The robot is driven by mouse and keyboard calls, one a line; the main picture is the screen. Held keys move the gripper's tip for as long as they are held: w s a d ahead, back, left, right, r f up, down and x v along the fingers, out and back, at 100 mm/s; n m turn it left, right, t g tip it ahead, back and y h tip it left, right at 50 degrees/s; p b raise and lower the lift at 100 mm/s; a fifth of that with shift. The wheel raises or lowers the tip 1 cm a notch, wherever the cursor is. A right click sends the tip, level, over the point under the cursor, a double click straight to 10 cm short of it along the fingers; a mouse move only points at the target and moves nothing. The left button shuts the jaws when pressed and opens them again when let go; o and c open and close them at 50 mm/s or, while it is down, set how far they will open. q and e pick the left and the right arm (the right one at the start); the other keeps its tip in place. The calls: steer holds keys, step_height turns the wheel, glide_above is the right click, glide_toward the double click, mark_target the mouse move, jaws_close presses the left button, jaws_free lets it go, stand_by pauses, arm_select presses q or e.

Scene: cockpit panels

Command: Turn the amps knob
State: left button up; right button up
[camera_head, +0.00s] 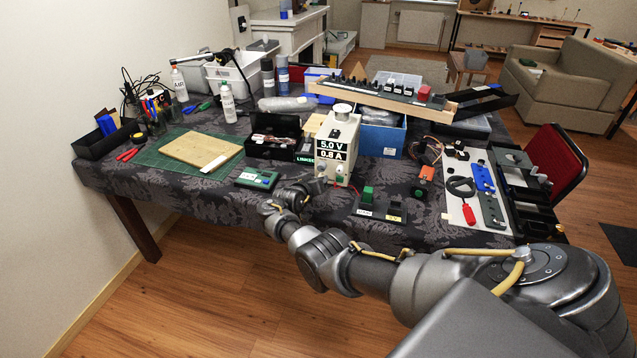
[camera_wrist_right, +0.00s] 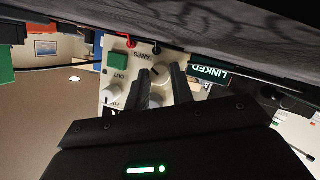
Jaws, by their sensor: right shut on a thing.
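The cream power supply (camera_head: 338,150) stands on the table with a display reading 5.0 V and 0.8 A. In the right wrist view its front panel (camera_wrist_right: 119,78) appears turned over, with the AMPS label beside a pale round knob, the amps knob (camera_wrist_right: 158,73). My right gripper (camera_wrist_right: 160,71) has its two dark fingers on either side of this knob and is shut on it. In the head view my right gripper (camera_head: 305,188) is at the front of the supply, its fingers hard to make out. My left gripper is not in view.
A green button labelled OUT (camera_wrist_right: 118,61) and another pale knob (camera_wrist_right: 112,98) sit close to the fingers. Red and black leads plug in near the panel's edge. A green-topped box (camera_head: 257,179) and a black box with a green block (camera_head: 367,195) flank the supply.

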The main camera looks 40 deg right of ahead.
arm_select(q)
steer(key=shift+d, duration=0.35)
arm_select(e)
steer(key=o, duration=1)
steer(key=shift+s+a+r, duration=0.1)
steer(key=shift+a+r, duration=0.05)
steer(key=shift+a, duration=0.2)
steer(key=p+v, duration=0.2)
steer(key=v, duration=0.6)
steer(key=shift+s+a, duration=0.2)
steer(key=shift+a, duration=0.15)
steer(key=shift+s+a+r, duration=0.15)
steer(key=shift+a, duration=0.15)
steer(key=shift+s+a+r, duration=0.1)
steer(key=shift+a, duration=0.15)
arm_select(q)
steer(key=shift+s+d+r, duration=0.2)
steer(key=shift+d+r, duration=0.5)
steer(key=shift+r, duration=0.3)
